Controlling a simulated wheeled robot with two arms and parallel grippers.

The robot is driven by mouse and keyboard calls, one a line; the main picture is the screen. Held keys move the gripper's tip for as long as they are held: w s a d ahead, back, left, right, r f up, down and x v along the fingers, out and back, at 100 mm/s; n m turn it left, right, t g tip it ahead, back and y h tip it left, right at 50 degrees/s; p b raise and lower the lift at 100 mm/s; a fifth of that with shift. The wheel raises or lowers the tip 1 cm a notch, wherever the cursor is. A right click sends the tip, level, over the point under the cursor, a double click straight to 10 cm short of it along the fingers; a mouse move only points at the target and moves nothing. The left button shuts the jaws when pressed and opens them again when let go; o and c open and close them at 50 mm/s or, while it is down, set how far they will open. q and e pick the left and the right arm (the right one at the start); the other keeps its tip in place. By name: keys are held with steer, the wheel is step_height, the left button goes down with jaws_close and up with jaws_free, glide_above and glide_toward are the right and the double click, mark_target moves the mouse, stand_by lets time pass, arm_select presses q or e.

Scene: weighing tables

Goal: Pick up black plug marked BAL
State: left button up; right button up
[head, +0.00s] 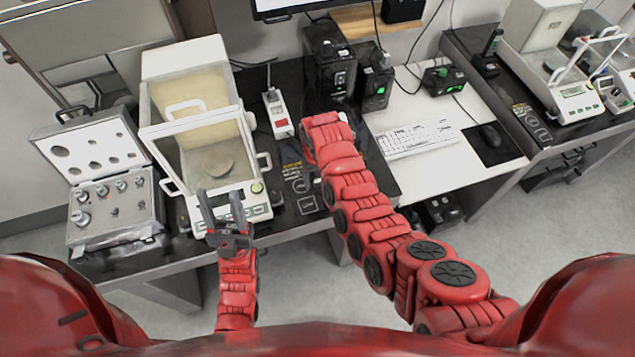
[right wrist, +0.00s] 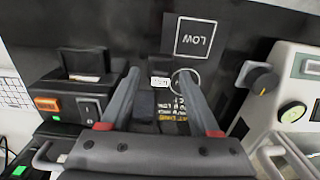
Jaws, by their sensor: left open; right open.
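In the right wrist view, a small dark block with a white label (right wrist: 159,82) lies between the two fingers of my right gripper (right wrist: 158,75). It looks like the black plug, but the lettering is too small to read. The fingers are apart, one on each side of it, and whether they touch it is unclear. In the head view, my right arm hides the plug and the right fingers. My left gripper (head: 219,197) is open and empty in front of the glass-sided balance (head: 212,158).
A black unit with an orange switch (right wrist: 46,104) is beside the right gripper. A balance knob (right wrist: 261,78) is on the other side. A LOW square (right wrist: 195,37) marks the bench. An open weight case (head: 150,165) and white power strip (head: 279,115) are nearby.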

steer(key=shift+f, duration=0.55)
jaws_close()
